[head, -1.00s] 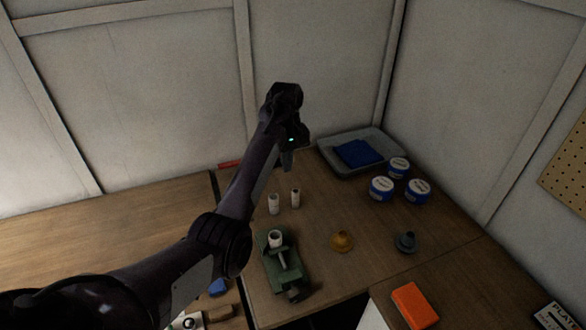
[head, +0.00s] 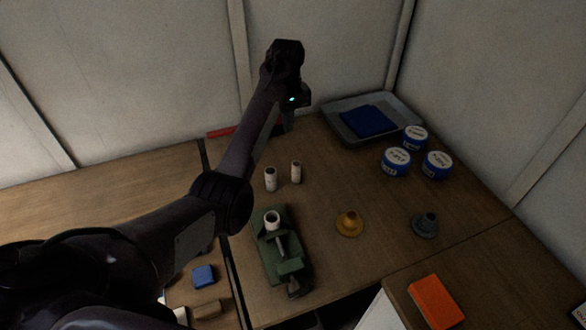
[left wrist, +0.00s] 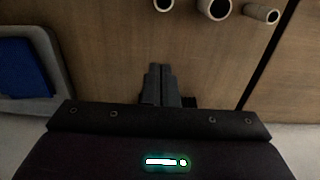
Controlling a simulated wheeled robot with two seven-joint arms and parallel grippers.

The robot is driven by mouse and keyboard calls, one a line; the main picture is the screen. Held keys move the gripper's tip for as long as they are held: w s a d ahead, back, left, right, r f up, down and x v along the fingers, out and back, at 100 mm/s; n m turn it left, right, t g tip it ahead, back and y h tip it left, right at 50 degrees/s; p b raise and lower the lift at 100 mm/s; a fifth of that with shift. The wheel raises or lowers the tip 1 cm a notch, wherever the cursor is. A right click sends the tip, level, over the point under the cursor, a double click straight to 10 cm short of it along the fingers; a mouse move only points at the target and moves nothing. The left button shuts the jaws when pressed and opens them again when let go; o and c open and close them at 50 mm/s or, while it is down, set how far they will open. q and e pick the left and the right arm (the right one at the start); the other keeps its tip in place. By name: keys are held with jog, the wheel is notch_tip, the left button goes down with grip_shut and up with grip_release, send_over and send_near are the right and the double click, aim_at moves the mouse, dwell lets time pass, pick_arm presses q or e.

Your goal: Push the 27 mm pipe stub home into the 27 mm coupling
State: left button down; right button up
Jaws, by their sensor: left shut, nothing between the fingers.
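Two upright white pipe pieces, a wider one (head: 270,179) and a thinner one (head: 296,173), stand on the bench. A green vise (head: 292,266) in front of them holds an upright white tubular fitting (head: 272,222), possibly the coupling. No size marks are readable. My left gripper (head: 288,128) is above the bench behind the pipe pieces, apart from them. In the left wrist view its fingers (left wrist: 160,72) are together and empty. That view shows three pipe ends along its top edge: a thin one (left wrist: 163,4), a thick one (left wrist: 214,9) and another (left wrist: 262,13).
A grey tray (head: 408,131) with a blue cloth (head: 368,121) is at the back right, near three blue-and-white tubs (head: 397,163). A yellow flanged piece (head: 349,224) and a grey one (head: 425,226) stand right of the vise. An orange block (head: 435,301) is in front.

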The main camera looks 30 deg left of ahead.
aim_at(293, 162)
pick_arm(q)
jog(key=f+p, duration=0.1)
jog(key=f, duration=0.4)
jog(key=f+p, duration=0.1)
jog(key=f, duration=0.5)
jog(key=shift+w+a+f, duration=0.1)
jog(key=shift+w+a, duration=0.05)
jog(key=shift+w, duration=0.05)
jog(key=s+d+p, duration=0.2)
jog(key=p, duration=0.1)
jog(key=shift+s+d+f, duration=0.15)
jog(key=shift+s+d, duration=0.15)
jog(key=shift+d, duration=0.1)
jog(key=shift+s+d, duration=0.1)
jog(key=shift+f, duration=0.15)
pick_arm(e)
notch_tip(293, 162, up, 4)
jog(key=shift+s+d+r, duration=0.1)
jog(key=shift+d+r, duration=0.05)
